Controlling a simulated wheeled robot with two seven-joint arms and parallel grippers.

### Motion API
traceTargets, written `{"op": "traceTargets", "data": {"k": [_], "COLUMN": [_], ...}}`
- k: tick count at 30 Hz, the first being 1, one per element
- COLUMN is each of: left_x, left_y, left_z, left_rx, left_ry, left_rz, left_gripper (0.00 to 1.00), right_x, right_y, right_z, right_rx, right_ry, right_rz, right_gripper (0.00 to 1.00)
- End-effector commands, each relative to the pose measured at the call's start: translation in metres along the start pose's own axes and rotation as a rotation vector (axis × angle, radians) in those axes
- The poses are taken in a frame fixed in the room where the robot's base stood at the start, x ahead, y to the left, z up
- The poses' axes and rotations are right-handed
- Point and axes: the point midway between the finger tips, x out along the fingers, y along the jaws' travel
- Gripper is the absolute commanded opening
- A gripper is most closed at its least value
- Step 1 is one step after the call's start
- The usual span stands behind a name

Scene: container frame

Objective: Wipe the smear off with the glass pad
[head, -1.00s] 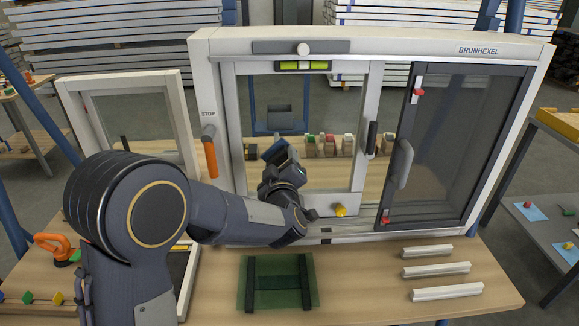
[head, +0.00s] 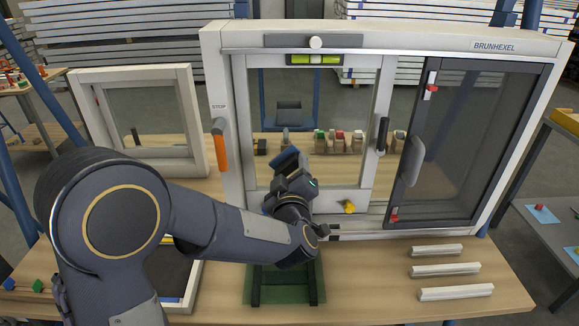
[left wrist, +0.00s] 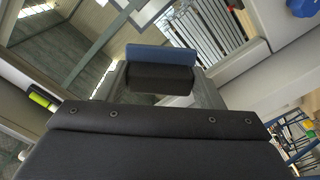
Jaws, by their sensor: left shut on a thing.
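My left gripper (head: 291,174) is shut on the glass pad (head: 286,158), a dark block with a blue face. It is in front of the lower middle of the left window sash (head: 372,90). In the left wrist view the pad (left wrist: 160,55) sits between the fingers (left wrist: 160,88), blue strip outward. I cannot tell whether the pad touches the glass. I cannot make out the smear on the pane. My right gripper is not in view.
The window frame has an orange handle (head: 219,150), a yellow knob (head: 349,207) and a dark screen sash (head: 470,140) at right. A smaller frame (head: 196,120) stands at left. White profiles (head: 445,270) lie front right; a green mat (head: 290,292) lies before the frame.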

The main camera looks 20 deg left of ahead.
Motion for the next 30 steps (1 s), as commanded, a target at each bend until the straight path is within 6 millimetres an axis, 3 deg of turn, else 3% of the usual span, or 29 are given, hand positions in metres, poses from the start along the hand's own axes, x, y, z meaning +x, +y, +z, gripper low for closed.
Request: {"op": "traceTargets", "data": {"k": [13,23,30], "left_x": [-0.005,-0.031,-0.034], "left_y": [0.0,0.0,0.0], "left_z": [0.0,0.0,0.0], "left_rx": [0.001,0.0,0.001], "left_ry": [0.001,0.0,0.001], "left_rz": [0.0,0.001,0.0], "left_gripper": [0.36,0.36,0.36], "right_x": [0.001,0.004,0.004], "right_y": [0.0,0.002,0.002], "right_z": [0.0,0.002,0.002], "right_rx": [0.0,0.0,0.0], "right_ry": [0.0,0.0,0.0], "right_rz": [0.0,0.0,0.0], "right_gripper": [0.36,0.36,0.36]}}
